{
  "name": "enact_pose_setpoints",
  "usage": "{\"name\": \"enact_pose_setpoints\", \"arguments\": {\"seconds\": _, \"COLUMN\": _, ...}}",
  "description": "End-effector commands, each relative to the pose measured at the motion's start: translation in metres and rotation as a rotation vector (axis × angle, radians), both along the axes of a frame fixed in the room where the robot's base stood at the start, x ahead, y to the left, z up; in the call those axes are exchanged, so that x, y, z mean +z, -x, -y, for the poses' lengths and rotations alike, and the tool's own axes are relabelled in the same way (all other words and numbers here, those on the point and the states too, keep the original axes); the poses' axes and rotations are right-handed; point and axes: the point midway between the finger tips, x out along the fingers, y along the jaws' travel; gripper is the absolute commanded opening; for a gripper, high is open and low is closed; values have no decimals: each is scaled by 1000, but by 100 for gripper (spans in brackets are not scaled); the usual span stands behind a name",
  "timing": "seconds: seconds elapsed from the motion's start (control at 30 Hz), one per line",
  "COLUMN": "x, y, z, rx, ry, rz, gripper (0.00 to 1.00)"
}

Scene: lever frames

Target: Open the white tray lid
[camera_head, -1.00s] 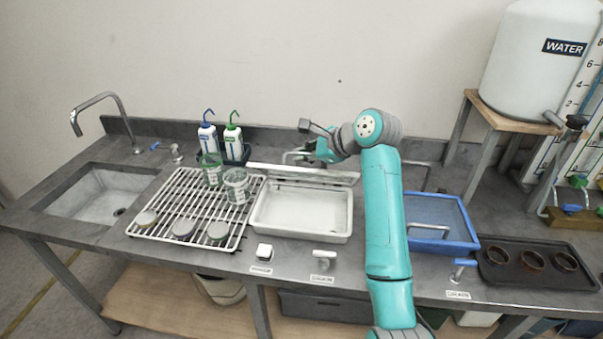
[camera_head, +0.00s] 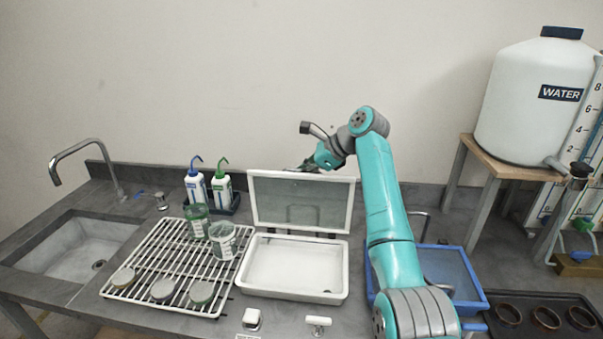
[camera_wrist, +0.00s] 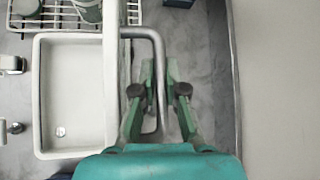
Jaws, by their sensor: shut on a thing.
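The white tray (camera_head: 257,285) sits on the grey counter, open and empty-looking in the head view; it also shows at the left of the wrist view (camera_wrist: 70,95). Its white-framed lid (camera_head: 300,203) stands roughly upright along the tray's back edge, its inner face toward the head camera. In the wrist view the lid (camera_wrist: 111,70) is seen nearly edge-on, with a bent metal handle (camera_wrist: 149,35) on its outer side. My gripper (camera_wrist: 161,75) is shut on this handle. In the head view my gripper (camera_head: 308,166) is behind the lid's top edge, its fingers mostly hidden.
A white rack (camera_head: 150,264) with several jars is left of the tray, near two wash bottles (camera_head: 196,187). A blue tray (camera_head: 475,295) is to the right, partly behind my arm. A water tank (camera_head: 530,100) stands on a wooden stand. The wall (camera_wrist: 280,90) is close behind.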

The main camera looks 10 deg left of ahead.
Motion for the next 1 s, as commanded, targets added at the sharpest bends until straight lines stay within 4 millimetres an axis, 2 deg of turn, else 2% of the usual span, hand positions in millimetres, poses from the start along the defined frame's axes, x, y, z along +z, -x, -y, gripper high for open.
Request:
{"name": "enact_pose_setpoints", "arguments": {"seconds": 0.57, "x": -1, "y": -1, "z": 0, "rx": 1, "ry": -1, "rz": 2, "gripper": 0}}
{"name": "enact_pose_setpoints", "arguments": {"seconds": 0.6, "x": -1, "y": -1, "z": 0, "rx": 1, "ry": -1, "rz": 2, "gripper": 16}}
{"name": "enact_pose_setpoints", "arguments": {"seconds": 0.63, "x": -1, "y": -1, "z": 0, "rx": 1, "ry": -1, "rz": 2, "gripper": 23}}
{"name": "enact_pose_setpoints", "arguments": {"seconds": 1.0, "x": 2, "y": 0, "z": 3, "rx": -1, "ry": 0, "rz": 2, "gripper": 23}}
